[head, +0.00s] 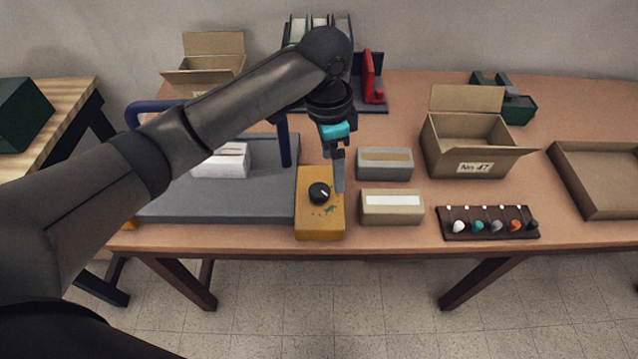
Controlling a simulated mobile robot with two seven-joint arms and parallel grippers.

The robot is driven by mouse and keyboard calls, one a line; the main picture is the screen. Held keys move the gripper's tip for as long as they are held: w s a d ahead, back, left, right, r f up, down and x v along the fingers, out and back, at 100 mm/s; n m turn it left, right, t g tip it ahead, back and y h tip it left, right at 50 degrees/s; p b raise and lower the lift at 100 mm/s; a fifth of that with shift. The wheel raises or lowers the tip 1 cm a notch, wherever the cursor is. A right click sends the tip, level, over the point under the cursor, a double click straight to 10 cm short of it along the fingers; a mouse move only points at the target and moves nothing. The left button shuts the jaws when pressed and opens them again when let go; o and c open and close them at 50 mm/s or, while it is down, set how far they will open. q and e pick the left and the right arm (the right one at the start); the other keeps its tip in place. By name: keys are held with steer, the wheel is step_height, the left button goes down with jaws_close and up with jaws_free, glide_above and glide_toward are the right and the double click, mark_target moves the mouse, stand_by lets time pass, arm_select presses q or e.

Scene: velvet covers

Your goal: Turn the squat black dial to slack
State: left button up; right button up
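The squat black dial (319,193) sits on top of a mustard-yellow box (322,230) near the front edge of the table. A light pointer mark shows on the dial, and small green marks lie on the box below it. My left gripper (339,188) points down just to the right of the dial, over the box's right side. Its fingers appear edge-on, so I cannot tell whether they are open or shut, or whether they touch the dial. Any lettering for slack is too small to read. My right gripper is not in view.
A grey platform (215,205) with a blue frame adjoins the yellow box on the left. Two small boxes (391,207) (385,164) stand close on the right. Further right are a dark board (488,235) with several coloured knobs and an open carton (470,150).

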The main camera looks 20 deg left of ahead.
mark_target(319, 190)
arm_select(q)
steer(key=w+a+r, duration=0.3)
steer(key=r, duration=0.1)
steer(key=shift+y, duration=0.4)
steer(key=f+b, duration=0.1)
steer(key=f, duration=0.9)
steer(key=f+b, duration=0.1)
steer(key=f, duration=0.4)
steer(key=shift+s+a+f+b, duration=0.1)
steer(key=shift+s+f+b, duration=0.15)
steer(key=shift+f+b, duration=0.1)
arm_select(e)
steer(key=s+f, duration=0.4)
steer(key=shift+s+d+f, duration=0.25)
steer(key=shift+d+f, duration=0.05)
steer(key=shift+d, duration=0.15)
